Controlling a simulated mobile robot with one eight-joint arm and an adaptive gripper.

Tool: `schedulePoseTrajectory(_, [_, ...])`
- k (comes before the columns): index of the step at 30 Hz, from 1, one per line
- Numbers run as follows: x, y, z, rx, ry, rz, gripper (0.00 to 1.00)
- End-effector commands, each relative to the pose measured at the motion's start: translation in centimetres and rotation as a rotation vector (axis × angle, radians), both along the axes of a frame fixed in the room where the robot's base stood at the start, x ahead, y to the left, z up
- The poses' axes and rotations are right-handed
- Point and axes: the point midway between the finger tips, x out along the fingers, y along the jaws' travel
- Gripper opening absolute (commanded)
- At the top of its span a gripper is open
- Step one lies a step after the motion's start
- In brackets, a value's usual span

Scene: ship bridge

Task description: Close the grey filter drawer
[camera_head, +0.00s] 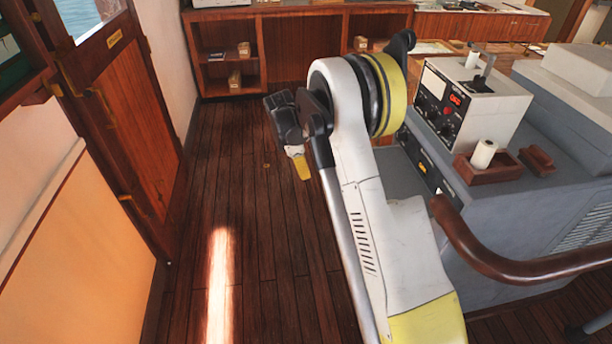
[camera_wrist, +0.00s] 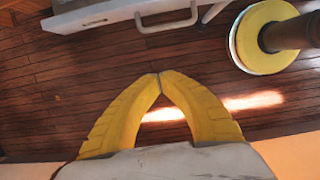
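My gripper (camera_head: 303,172) hangs over the open wooden floor to the left of the grey console (camera_head: 480,215) in the head view. In the wrist view its two yellow fingers (camera_wrist: 158,77) meet at the tips with nothing between them. At the top of the wrist view is a pale grey front with a bar handle (camera_wrist: 167,24), which looks like the grey filter drawer (camera_wrist: 95,17). It is apart from the fingertips. My arm hides part of the console's left side in the head view, so I cannot tell how far the drawer stands out.
A brown handrail (camera_head: 500,262) curves in front of the console. A white instrument box (camera_head: 490,105) and a wooden tray with a white roll (camera_head: 484,153) stand on top. A wooden door (camera_head: 125,110) is at left. The floor between is clear.

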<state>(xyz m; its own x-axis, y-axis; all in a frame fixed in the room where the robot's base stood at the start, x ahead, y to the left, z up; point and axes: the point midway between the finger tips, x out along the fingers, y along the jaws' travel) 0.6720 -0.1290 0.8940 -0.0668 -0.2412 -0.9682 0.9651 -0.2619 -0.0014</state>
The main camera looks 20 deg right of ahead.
Motion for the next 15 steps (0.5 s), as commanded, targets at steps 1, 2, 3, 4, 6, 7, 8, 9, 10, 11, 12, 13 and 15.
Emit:
schedulePoseTrajectory(1, [0.0,-0.2,-1.0,0.0,0.0,-0.001,0.0])
schedulePoseTrajectory(2, [-0.1,-0.3,-1.5,0.0,0.0,-0.001,0.0])
schedulePoseTrajectory(3, [-0.1,-0.5,-2.2,0.0,-0.001,-0.001,0.0])
schedulePoseTrajectory(4, [-0.2,-0.6,-2.7,0.0,-0.001,-0.001,0.0])
schedulePoseTrajectory(6, [-0.2,-0.9,-4.2,0.001,-0.001,-0.001,0.0])
schedulePoseTrajectory(7, [-0.3,-1.1,-4.8,0.001,-0.002,-0.002,0.0])
schedulePoseTrajectory(8, [-0.3,-1.3,-5.5,0.001,-0.002,-0.002,0.0])
schedulePoseTrajectory(9, [-0.4,-1.5,-6.3,0.001,-0.002,-0.003,0.0])
schedulePoseTrajectory(10, [-0.4,-1.7,-7.0,0.001,-0.002,-0.003,0.0])
schedulePoseTrajectory(11, [-0.5,-1.8,-7.6,0.001,-0.002,-0.003,0.0])
schedulePoseTrajectory(12, [-0.5,-2.0,-8.4,0.001,-0.002,-0.003,0.0])
schedulePoseTrajectory(13, [-0.6,-2.5,-8.5,0.0,-0.002,-0.004,0.0])
schedulePoseTrajectory(15, [-1.0,-3.8,-8.0,0.0,-0.002,-0.005,0.0])
